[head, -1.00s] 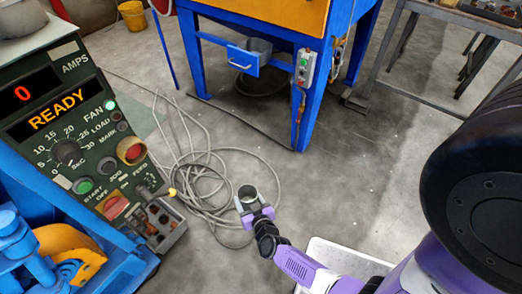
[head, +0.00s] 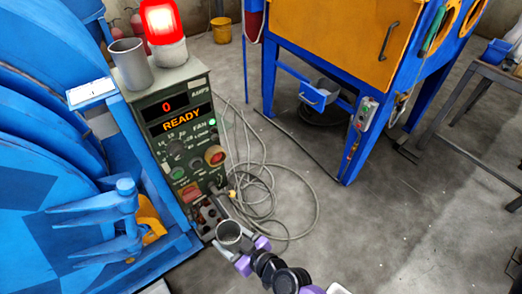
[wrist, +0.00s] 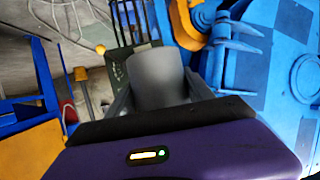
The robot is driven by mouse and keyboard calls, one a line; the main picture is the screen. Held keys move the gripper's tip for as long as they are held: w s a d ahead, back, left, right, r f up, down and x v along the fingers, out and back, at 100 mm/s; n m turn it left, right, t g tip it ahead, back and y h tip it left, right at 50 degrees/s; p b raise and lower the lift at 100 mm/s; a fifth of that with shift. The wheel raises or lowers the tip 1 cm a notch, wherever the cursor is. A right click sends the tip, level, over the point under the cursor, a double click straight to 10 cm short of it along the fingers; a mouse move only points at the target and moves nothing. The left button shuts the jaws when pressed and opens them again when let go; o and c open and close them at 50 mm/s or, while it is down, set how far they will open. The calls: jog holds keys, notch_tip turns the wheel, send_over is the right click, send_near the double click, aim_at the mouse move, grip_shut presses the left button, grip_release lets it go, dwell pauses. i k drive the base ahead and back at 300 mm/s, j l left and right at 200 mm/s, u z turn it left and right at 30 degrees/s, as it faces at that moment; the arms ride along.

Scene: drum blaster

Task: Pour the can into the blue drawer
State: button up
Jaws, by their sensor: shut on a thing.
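My gripper (head: 236,250) is shut on a grey metal can (head: 229,232) at the bottom centre of the head view. The can's open top faces the camera; what is inside cannot be made out. In the wrist view the can (wrist: 156,72) stands between the two fingers of my gripper (wrist: 160,98).
A control box (head: 180,130) reading READY stands left of my gripper, with a similar grey cup (head: 132,66) and a lit red lamp (head: 161,22) on top. Blue machinery (head: 60,200) fills the left. Cables (head: 265,185) lie on the floor; open floor (head: 400,210) is at right.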

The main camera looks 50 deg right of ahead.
aim_at(319, 93)
jog(key=l+u, duration=0.1)
jog(key=l, duration=0.45)
jog(key=k+l, duration=0.1)
jog(key=l, duration=0.45)
jog(key=l+u, duration=0.15)
jog(key=l, duration=0.35)
jog(key=k+l+u, duration=0.1)
jog(key=l, duration=0.45)
jog(key=k+l+u, duration=0.1)
jog(key=l, duration=0.4)
jog(key=k+l, duration=0.15)
jog(key=l, duration=0.4)
jog(key=u, duration=0.05)
